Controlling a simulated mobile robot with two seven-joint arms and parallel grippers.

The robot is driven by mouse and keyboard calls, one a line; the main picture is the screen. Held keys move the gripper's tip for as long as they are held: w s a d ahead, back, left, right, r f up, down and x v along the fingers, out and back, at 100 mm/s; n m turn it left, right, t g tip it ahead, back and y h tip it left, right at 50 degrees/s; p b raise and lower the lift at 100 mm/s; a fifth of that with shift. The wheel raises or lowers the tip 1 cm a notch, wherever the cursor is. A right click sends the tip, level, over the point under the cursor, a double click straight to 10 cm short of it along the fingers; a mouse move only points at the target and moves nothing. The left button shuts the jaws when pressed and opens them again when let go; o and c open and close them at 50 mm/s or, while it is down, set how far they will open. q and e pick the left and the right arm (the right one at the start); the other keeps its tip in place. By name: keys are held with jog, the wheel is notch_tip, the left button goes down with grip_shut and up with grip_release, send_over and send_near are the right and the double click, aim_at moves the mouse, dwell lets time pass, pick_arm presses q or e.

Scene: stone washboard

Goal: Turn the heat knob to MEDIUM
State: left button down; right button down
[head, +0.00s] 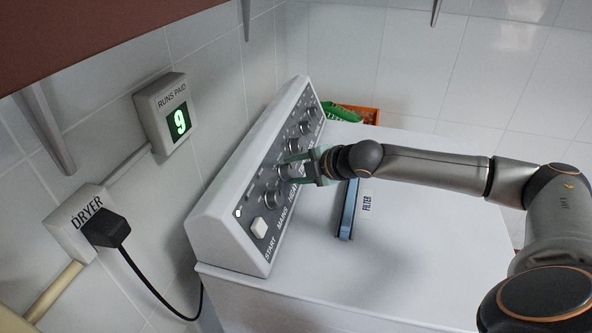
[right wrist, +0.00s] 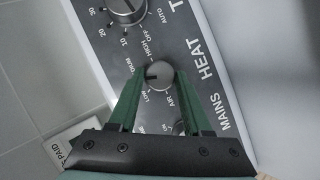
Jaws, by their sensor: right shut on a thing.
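My right gripper (head: 303,168) reaches the dryer's slanted control panel from the right. In the right wrist view, its green fingers (right wrist: 161,78) are shut on the sides of the round grey heat knob (right wrist: 160,72). The word HEAT (right wrist: 203,62) is printed beside the knob. Labels AIR, LOW and HIGH surround it; a label ending in "DIUM" (right wrist: 126,72) is partly hidden by a finger. A dark mark on the knob points left, roughly toward that label. In the head view the fingers largely cover the knob. My left gripper is not in view.
Other knobs (head: 305,128) line the panel, with a mains knob (head: 270,198) and a white start button (head: 259,227) near its lower end. A blue-edged filter slot (head: 348,208) is in the dryer top. An orange crate (head: 362,114) stands behind. A wall counter (head: 179,122) reads 9.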

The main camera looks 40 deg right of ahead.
jog(key=shift+w+r+m+g, duration=0.1)
jog(key=shift+m+g, duration=0.4)
jog(key=shift+m, duration=0.4)
jog(key=shift+d, duration=0.1)
jog(key=shift+c, duration=1.7)
grip_release()
jog(key=v, duration=1.2)
jog(key=shift+d, duration=0.2)
jog(key=shift+r, duration=0.1)
